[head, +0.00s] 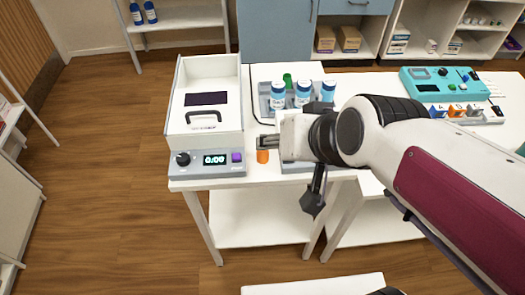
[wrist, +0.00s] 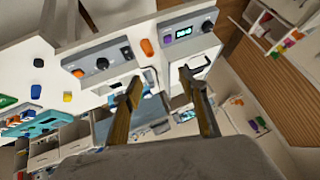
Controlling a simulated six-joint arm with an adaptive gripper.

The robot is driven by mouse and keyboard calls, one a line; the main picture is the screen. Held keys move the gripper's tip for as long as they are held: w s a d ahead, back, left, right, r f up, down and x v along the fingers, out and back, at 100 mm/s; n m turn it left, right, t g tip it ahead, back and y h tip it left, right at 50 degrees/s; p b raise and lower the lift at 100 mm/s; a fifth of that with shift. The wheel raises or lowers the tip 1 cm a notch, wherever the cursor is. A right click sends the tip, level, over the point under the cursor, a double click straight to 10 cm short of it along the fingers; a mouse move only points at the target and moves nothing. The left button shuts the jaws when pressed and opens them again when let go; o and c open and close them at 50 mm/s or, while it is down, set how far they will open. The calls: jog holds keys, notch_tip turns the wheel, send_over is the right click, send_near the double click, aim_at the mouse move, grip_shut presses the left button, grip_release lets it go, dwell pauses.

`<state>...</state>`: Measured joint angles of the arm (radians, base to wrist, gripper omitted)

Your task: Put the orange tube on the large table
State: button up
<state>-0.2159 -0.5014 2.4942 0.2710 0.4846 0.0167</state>
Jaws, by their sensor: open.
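My gripper (head: 268,142) is just behind the tube in the head picture and seems above the table. In the wrist view its two fingers (wrist: 159,77) are spread apart, with nothing held between them. I cannot tell which of the white surfaces is the large table.
A grey rack with several blue-capped bottles (head: 303,94) and a green tube (head: 287,80) stands behind. A teal device (head: 445,82) is at the right. My arm hides part of the tabletop.

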jog(key=s+d+g+h, duration=0.1)
jog(key=s+d+h, duration=0.2)
jog(key=s+d, duration=0.55)
jog(key=n+g+y, duration=0.5)
jog(key=n, duration=1.1)
send_over(257, 157)
jog(key=d, duration=0.4)
notch_tip(257, 157, down, 12)
jog(key=shift+d, duration=0.2)
jog(key=shift+w, duration=0.1)
jog(key=shift+x, duration=1.2)
jog(key=shift+s+d+x, duration=0.1)
jog(key=shift+s+x, duration=0.05)
jog(key=shift+x, duration=1.15)
jog(key=shift+s+d+x, duration=0.1)
jog(key=shift+x, duration=1.2)
jog(key=shift+f, duration=0.15)
